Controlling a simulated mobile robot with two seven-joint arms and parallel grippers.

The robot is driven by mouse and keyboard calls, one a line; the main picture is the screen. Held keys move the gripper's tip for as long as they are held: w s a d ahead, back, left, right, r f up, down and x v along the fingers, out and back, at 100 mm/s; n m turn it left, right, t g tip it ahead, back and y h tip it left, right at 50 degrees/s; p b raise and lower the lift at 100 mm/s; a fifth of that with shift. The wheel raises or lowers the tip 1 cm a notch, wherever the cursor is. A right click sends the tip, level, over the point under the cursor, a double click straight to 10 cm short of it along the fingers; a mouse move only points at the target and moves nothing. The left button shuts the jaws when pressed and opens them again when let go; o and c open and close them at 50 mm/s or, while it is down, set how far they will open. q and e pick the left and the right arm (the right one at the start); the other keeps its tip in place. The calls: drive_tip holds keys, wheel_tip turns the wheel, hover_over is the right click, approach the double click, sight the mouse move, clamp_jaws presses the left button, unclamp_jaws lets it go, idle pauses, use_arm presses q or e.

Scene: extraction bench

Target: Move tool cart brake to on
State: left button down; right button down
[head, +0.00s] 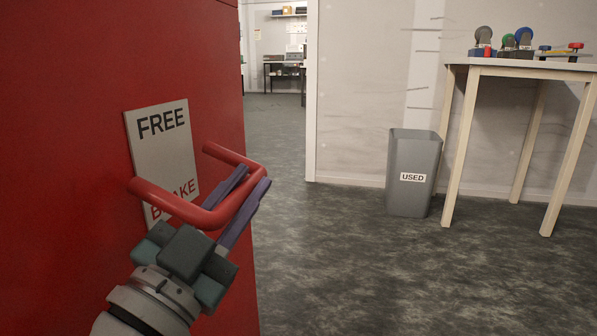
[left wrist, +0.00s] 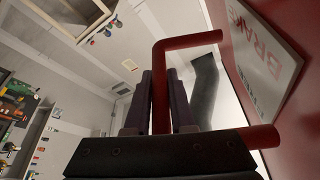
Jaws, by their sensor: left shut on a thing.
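The red tool cart (head: 70,80) fills the left side of the head view. On its face is a pale plate (head: 175,150) reading FREE at the top and BRAKE at the bottom; the plate also shows in the left wrist view (left wrist: 265,55). A red U-shaped brake handle (head: 170,200) juts out in front of the plate's lower half and hides part of BRAKE. My left gripper (head: 250,185) is shut on the handle's outer bar, one finger on each side. In the left wrist view the handle (left wrist: 190,42) passes between the fingers. My right gripper is not in view.
A grey bin (head: 410,160) labelled USED stands by the wall. Right of it is a wooden-legged table (head: 500,67) with small coloured tools on top. The dark floor (head: 330,260) right of the cart is clear, and an opening leads to a farther room.

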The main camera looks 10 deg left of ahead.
use_arm(q)
drive_tip(key=shift+a+f, duration=0.2)
drive_tip(key=shift+f, duration=0.65)
drive_tip(key=c, duration=1.2)
unclamp_jaws()
drive_tip(key=o, duration=0.4)
drive_tip(key=shift+a+r, duration=0.15)
drive_tip(key=shift+o, duration=0.2)
drive_tip(key=shift+r, duration=0.1)
